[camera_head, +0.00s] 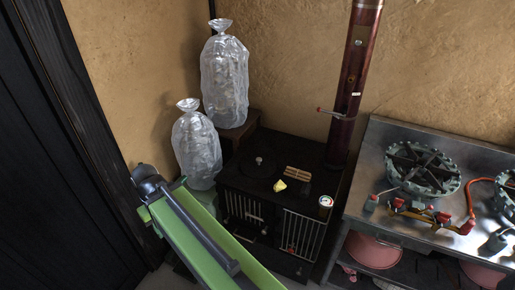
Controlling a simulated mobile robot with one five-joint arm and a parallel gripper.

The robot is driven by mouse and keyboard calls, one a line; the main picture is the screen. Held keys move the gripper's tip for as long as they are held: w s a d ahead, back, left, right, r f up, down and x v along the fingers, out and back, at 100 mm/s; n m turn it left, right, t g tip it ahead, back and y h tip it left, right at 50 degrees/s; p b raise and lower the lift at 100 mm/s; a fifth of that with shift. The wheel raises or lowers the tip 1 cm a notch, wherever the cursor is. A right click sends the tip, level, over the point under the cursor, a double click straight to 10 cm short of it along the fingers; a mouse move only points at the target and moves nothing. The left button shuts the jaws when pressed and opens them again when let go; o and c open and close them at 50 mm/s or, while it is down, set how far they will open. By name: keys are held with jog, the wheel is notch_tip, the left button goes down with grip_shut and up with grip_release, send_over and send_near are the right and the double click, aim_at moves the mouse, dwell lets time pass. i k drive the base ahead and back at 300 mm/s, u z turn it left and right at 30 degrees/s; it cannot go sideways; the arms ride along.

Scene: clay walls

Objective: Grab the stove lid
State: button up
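The stove (290,150) is a black box with a flat top and barred front, standing in the middle of the head view. The stove lid (250,169) is a dark round plate on the left part of the stove top, with a small grey knob (259,161) at its centre. The lid lies flat and nothing touches it. My green arm rises from the bottom edge at the lower left, beside the stove. Its far end shows a dark joint, left of the stove and apart from the lid. I see no gripper fingers.
A yellow lump (279,186), a small slatted wooden piece (298,173) and a round gauge (326,202) are on the stove. A dark red flue pipe (351,90) rises behind. Clear wrapped bags (224,80) stand left. A steel burner counter (385,145) stands right.

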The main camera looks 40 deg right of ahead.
aim_at(258, 165)
jog(key=i, duration=0.85)
jog(key=u, duration=0.1)
